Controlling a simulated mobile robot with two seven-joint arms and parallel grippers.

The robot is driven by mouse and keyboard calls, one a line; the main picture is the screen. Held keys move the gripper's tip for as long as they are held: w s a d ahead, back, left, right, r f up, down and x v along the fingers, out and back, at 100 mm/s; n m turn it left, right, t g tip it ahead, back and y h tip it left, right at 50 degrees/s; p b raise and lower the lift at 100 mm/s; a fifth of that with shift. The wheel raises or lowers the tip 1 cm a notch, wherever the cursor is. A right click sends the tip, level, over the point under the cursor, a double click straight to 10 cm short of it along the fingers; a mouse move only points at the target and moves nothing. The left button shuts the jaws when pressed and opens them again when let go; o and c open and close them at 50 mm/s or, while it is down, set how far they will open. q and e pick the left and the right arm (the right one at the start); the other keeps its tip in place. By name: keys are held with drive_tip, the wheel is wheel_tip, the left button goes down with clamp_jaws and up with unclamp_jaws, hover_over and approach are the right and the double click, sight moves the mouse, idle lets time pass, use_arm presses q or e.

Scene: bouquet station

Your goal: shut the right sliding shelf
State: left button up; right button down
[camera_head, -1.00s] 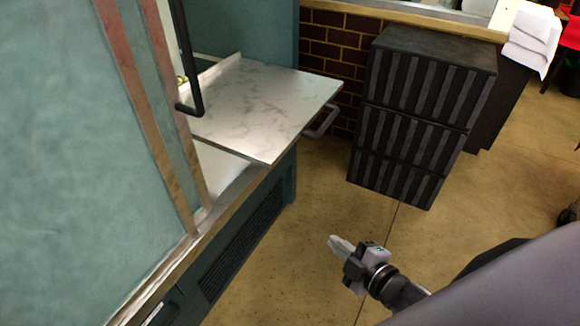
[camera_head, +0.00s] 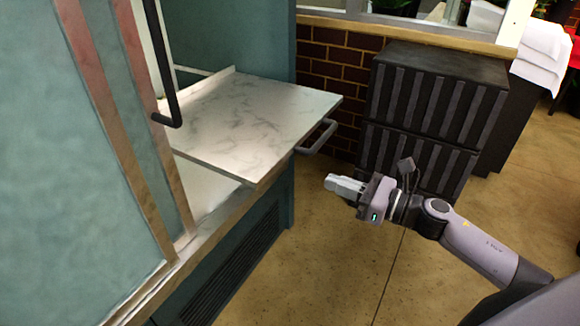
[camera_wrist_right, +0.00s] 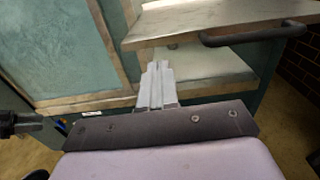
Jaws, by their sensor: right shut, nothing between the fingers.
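The right sliding shelf (camera_head: 245,120) is a white marbled board pulled out of the teal cabinet (camera_head: 235,45). A dark bar handle (camera_head: 318,138) sits on its front edge. My right gripper (camera_head: 330,182) is shut and empty, in front of the shelf and a little below and right of the handle, apart from both. In the right wrist view, the shut fingers (camera_wrist_right: 157,75) point toward the cabinet below the shelf's edge (camera_wrist_right: 215,20), with the shelf handle (camera_wrist_right: 255,36) up to the right.
A dark slatted crate stack (camera_head: 435,110) stands right of the shelf against the brick wall (camera_head: 335,62). A dark vertical door handle (camera_head: 165,70) is on the cabinet left of the shelf. The tan floor (camera_head: 340,270) in front is clear.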

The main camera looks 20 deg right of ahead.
sight(278, 163)
drive_tip(key=p+x, duration=0.1)
drive_tip(key=x, duration=1)
drive_tip(key=shift+w+a, duration=0.2)
